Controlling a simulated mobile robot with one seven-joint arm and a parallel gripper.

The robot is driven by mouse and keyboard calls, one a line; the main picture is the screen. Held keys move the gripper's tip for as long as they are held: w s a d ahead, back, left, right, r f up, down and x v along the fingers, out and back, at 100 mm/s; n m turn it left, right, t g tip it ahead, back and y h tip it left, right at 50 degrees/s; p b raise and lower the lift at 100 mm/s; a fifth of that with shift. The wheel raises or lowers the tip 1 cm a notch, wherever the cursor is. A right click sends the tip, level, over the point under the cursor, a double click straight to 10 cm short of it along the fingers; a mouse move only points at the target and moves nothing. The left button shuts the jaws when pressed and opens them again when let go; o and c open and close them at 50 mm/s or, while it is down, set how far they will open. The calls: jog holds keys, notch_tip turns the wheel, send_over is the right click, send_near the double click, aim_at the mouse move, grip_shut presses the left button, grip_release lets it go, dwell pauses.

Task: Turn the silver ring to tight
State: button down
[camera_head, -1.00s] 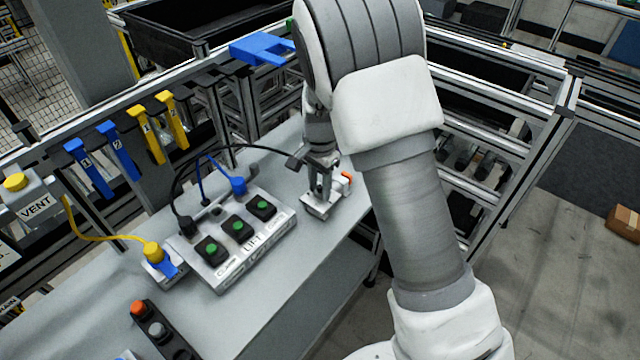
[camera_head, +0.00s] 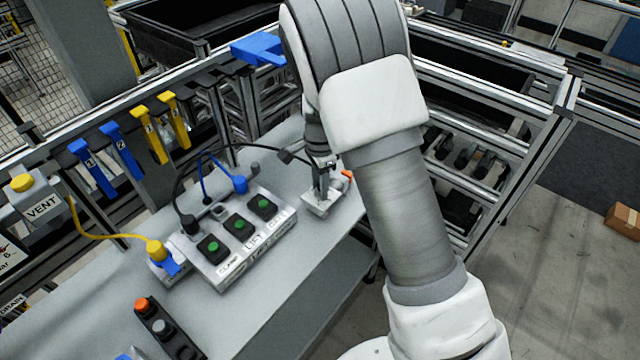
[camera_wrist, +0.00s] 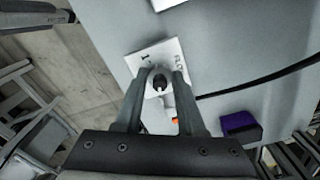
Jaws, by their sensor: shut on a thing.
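A small light fixture block (camera_head: 312,204) sits near the right end of the grey bench. In the wrist view its pale plate (camera_wrist: 172,50) carries partly hidden lettering. My gripper (camera_head: 322,200) points down over this block. In the wrist view the two fingers of my gripper (camera_wrist: 161,78) stand on either side of a small round silver part with a dark centre (camera_wrist: 158,84), which I take for the silver ring. The fingers are shut on it. Its tight mark cannot be made out. The fingers and arm hide part of the block.
An orange piece (camera_head: 346,174) sticks out beside the block. A button box (camera_head: 222,272) with green buttons and cables stands to the left, with a black cable (camera_head: 262,146) arching near my gripper. The bench's front edge is close on the right.

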jog(key=c, duration=0.5)
grip_release()
jog(key=shift+r, duration=0.15)
notch_tip(320, 180, up, 17)
jog(key=shift+r, duration=0.1)
